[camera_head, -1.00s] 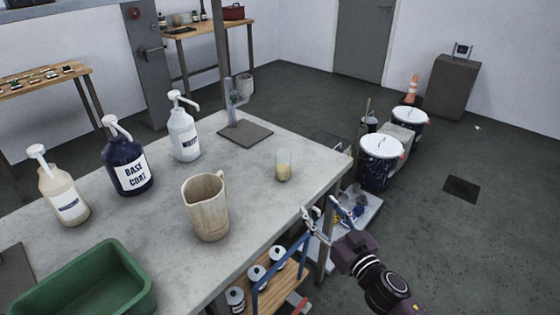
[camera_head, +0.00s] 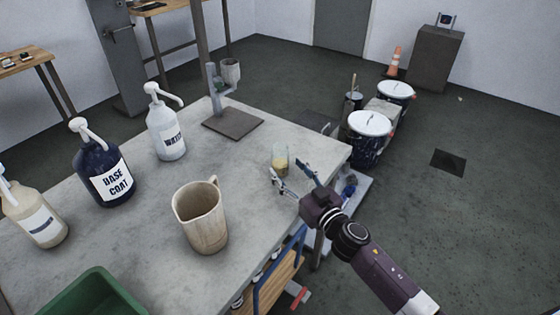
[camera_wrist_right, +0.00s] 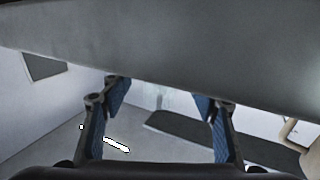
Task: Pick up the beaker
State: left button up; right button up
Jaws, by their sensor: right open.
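The beaker (camera_head: 280,158) is a small clear glass with yellowish content, standing upright near the right edge of the grey table (camera_head: 240,165). My right gripper (camera_head: 286,167) is open just in front of the beaker, its fingertips spread to either side of the beaker's near side. I cannot tell whether a finger touches it. In the right wrist view, a faint clear shape, likely the beaker (camera_wrist_right: 158,96), shows between the two blue-padded fingers. My left gripper is not in view.
A beige pitcher (camera_head: 203,222) stands left of the gripper. Pump bottles, including a white one (camera_head: 167,128) and a dark one (camera_head: 104,170), line the left. A stand with a dark base plate (camera_head: 233,124) is behind. Lidded buckets (camera_head: 369,128) stand beyond the table's right edge.

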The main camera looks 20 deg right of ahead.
aim_at(284, 167)
jog(key=x, duration=0.3)
jog(key=shift+w+a, duration=0.1)
jog(key=shift+a, duration=0.05)
jog(key=shift+f, duration=0.1)
jog(key=c, duration=0.8)
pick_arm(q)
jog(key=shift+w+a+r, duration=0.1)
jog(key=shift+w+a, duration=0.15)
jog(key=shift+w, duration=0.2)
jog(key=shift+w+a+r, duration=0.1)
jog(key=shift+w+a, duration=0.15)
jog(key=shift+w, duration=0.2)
pick_arm(e)
jog(key=c, duration=0.5)
